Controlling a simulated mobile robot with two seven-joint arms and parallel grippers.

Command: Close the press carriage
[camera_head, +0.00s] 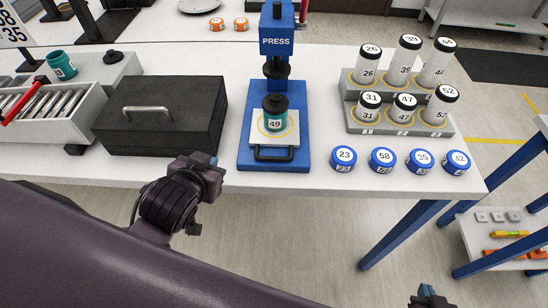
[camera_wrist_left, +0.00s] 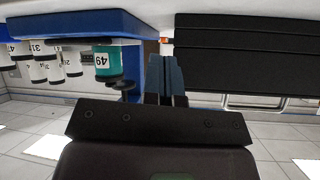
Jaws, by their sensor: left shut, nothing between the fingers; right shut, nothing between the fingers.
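The blue press (camera_head: 277,30) stands at the table's middle. Its white carriage plate (camera_head: 287,140) lies toward the front of the blue base, with a black handle (camera_head: 273,154) near the front edge. A teal vial (camera_head: 274,124) marked 49, with a black top, stands upright on the plate; it also shows in the left wrist view (camera_wrist_left: 106,62). My left gripper (camera_head: 208,160) is shut and empty, left of the press and in front of the black box, apart from the handle. Its fingers (camera_wrist_left: 166,82) show in the wrist view. My right gripper (camera_head: 428,296) is shut at the bottom right, partly cut off.
A black box (camera_head: 162,116) with a handle sits left of the press. Right of it are a grey rack (camera_head: 400,122) of numbered vials and several blue caps (camera_head: 382,160) along the table's front edge. A bin (camera_head: 55,115) stands at far left. Bare table separates box and press.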

